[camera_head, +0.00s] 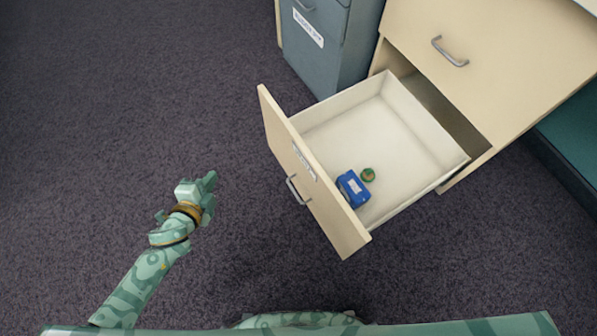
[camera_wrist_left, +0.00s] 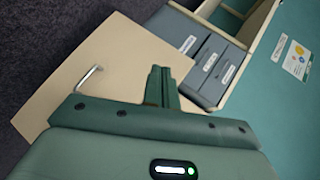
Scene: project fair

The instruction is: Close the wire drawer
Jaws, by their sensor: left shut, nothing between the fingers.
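The wire drawer (camera_head: 315,187) is pulled well out of a cream cabinet. Its front carries a small label and a grey bar handle (camera_head: 297,190). Inside lie a blue box (camera_head: 353,188) and a small green round item (camera_head: 367,175), both close to the front panel. My left gripper (camera_head: 210,180) is shut and empty, to the left of the drawer front and apart from it in the head view. In the left wrist view its fingers (camera_wrist_left: 162,84) are together, with a cream panel with a bar handle behind them. My right gripper is not in view.
The cream cabinet (camera_head: 480,50) has another closed front with a handle above the open drawer. A blue-grey cabinet (camera_head: 325,60) with a label stands beside it. A teal piece (camera_head: 572,140) is at the right edge. The dark carpet (camera_head: 120,110) on the left is clear.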

